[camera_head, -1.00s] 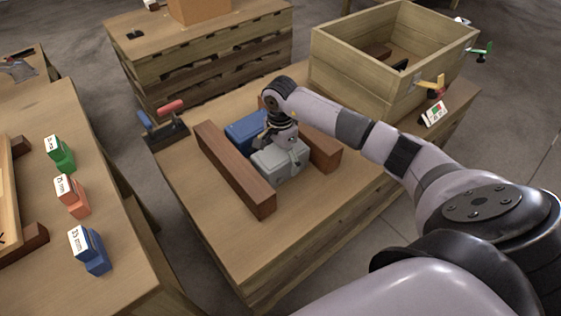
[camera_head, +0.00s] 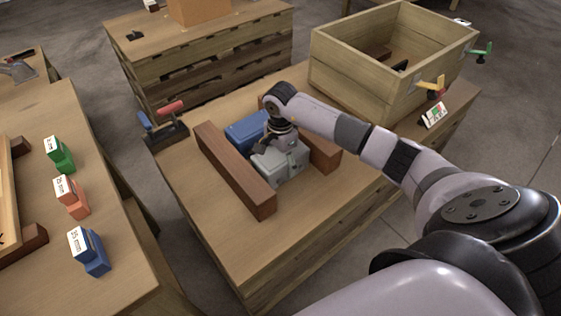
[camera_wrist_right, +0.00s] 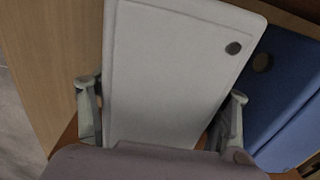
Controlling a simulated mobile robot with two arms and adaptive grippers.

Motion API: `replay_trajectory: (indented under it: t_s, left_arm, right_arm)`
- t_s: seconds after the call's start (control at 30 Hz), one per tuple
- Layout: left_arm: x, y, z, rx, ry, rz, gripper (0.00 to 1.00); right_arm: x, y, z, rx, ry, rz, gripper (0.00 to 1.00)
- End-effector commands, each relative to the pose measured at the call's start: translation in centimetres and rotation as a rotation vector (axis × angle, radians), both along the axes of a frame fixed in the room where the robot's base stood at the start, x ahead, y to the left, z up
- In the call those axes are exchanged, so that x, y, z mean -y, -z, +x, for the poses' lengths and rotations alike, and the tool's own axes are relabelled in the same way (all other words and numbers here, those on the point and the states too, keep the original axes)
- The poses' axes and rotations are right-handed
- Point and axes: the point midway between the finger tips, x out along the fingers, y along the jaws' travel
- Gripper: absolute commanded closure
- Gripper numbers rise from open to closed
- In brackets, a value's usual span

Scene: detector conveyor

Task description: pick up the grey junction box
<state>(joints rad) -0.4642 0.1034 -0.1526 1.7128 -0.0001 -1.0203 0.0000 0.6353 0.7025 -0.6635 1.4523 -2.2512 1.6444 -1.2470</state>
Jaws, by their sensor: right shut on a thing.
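The grey junction box (camera_head: 283,162) lies between two dark wooden rails on the middle table. In the right wrist view the grey box (camera_wrist_right: 175,75) fills the middle as a pale slab with a dark round spot. My right gripper (camera_head: 277,143) is on the box from above. In the wrist view its two fingers (camera_wrist_right: 162,98) are on opposite long sides of the box, shut on it.
A blue box (camera_head: 246,131) lies right beside the grey one. Wooden rails (camera_head: 232,168) flank both. A wooden crate (camera_head: 350,71) stands behind to the right. A red and blue lever unit (camera_head: 165,133) stands at the table's left edge. The table front is clear.

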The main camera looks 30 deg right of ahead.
Motion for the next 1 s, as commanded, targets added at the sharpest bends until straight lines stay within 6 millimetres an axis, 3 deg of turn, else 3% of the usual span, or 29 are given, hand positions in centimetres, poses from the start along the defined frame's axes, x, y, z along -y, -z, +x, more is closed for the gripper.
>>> replay_trajectory:
  t_s: [0.63,1.0]
  left_arm:
    - [0.01,-0.03,0.02,0.001,0.000,0.000,0.60]
    - [0.03,-0.25,0.16,0.006,0.000,-0.001,0.60]
  right_arm:
    - [0.03,-0.02,0.00,0.000,0.000,0.000,0.91]
    - [0.03,-0.66,0.18,0.006,0.000,0.000,0.91]
